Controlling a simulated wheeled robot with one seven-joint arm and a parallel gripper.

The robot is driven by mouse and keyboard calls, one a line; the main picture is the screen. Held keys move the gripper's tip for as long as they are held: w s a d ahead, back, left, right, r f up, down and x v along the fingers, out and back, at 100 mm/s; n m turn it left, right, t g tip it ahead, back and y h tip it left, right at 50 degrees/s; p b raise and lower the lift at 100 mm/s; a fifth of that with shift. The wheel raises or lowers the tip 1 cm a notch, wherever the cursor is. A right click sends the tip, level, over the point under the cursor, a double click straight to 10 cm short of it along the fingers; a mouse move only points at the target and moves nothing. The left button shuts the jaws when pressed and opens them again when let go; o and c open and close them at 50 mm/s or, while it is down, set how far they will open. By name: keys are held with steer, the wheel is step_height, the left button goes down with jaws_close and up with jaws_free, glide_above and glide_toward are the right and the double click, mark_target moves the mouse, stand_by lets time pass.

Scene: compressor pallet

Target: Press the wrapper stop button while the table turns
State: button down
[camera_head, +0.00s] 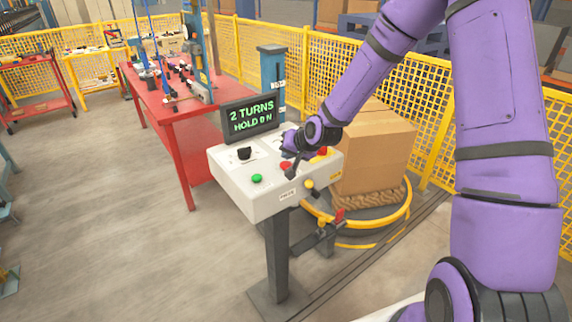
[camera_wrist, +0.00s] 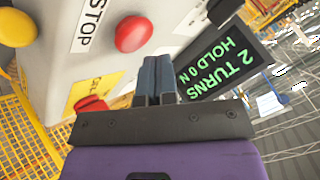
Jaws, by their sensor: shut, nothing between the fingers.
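The white control console (camera_head: 240,195) stands mid-picture in the head view. In the wrist view, a round red button (camera_wrist: 134,33) sits beside a label reading STOP (camera_wrist: 88,25). A second red button (camera_wrist: 91,104) sits by a yellow label. My gripper (camera_wrist: 157,78) is shut and empty, its fingertips near the STOP button and apart from it in the picture; I cannot tell the depth gap. In the head view my gripper (camera_head: 288,166) is over the console. A wrapped carton (camera_head: 376,155) stands on the round turntable (camera_head: 400,216).
The console also carries a green button (camera_head: 257,178), a black knob (camera_head: 244,153) and a yellow knob (camera_head: 309,184). A red workbench (camera_head: 185,112) stands behind on the left. Yellow mesh fencing (camera_head: 437,125) runs behind the carton.

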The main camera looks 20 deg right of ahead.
mark_target(288, 163)
steer(key=shift+f, duration=0.2)
stand_by(0.6)
steer(key=shift+f, duration=0.7)
stand_by(0.9)
stand_by(0.4)
steer(key=shift+r, duration=0.9)
steer(key=shift+r, duration=0.15)
steer(key=shift+r, duration=2.35)
